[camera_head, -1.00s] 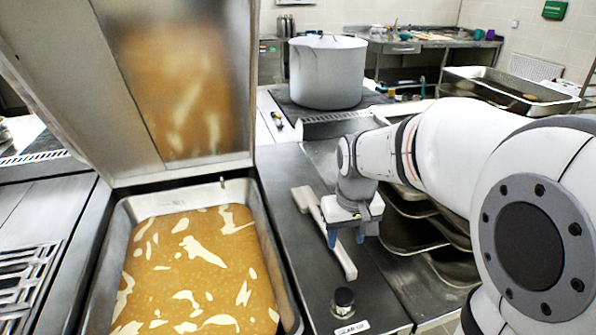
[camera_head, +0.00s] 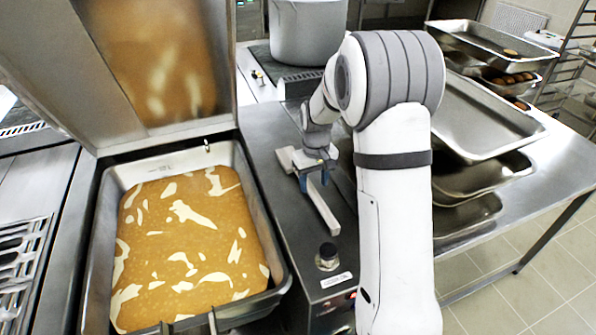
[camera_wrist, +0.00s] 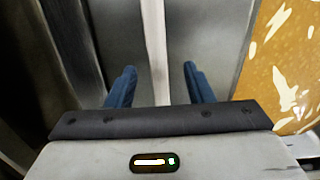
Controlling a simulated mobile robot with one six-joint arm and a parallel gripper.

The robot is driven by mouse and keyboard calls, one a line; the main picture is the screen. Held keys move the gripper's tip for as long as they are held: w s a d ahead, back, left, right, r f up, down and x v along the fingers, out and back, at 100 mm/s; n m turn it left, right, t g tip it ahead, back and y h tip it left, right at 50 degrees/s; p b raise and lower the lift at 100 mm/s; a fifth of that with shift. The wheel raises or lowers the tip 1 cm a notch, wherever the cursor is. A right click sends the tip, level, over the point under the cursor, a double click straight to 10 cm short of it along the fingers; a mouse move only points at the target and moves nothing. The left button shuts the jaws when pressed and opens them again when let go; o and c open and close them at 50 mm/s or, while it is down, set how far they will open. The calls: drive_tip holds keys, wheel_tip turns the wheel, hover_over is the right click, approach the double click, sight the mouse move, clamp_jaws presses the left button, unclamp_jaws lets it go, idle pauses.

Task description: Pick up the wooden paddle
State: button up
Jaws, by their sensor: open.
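The wooden paddle (camera_head: 322,208) is a long pale bar with a wider end, lying on the steel counter to the right of the pan. My gripper (camera_head: 314,182) is above the paddle in the head view, pointing down at its shaft. In the wrist view, the paddle's shaft (camera_wrist: 154,45) runs between the two blue fingers of my gripper (camera_wrist: 157,85). The fingers are apart, with a gap on each side of the shaft. My wrist covers part of the paddle in the head view, and my gripper body hides its lower part in the wrist view.
A tilting pan (camera_head: 262,205) of orange-brown food with its lid raised stands left of the counter. A black knob (camera_head: 327,252) rises near the counter's front. A large stockpot (camera_head: 308,32) stands behind. Stacked steel trays (camera_head: 480,125) are at right.

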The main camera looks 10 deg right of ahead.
sight(314, 193)
wheel_tip(314, 193, down, 4)
drive_tip(key=shift+w+d+p, duration=0.1)
drive_tip(key=shift+w+p, duration=0.05)
drive_tip(key=shift+p, duration=0.2)
drive_tip(key=shift+c, duration=0.5)
clamp_jaws()
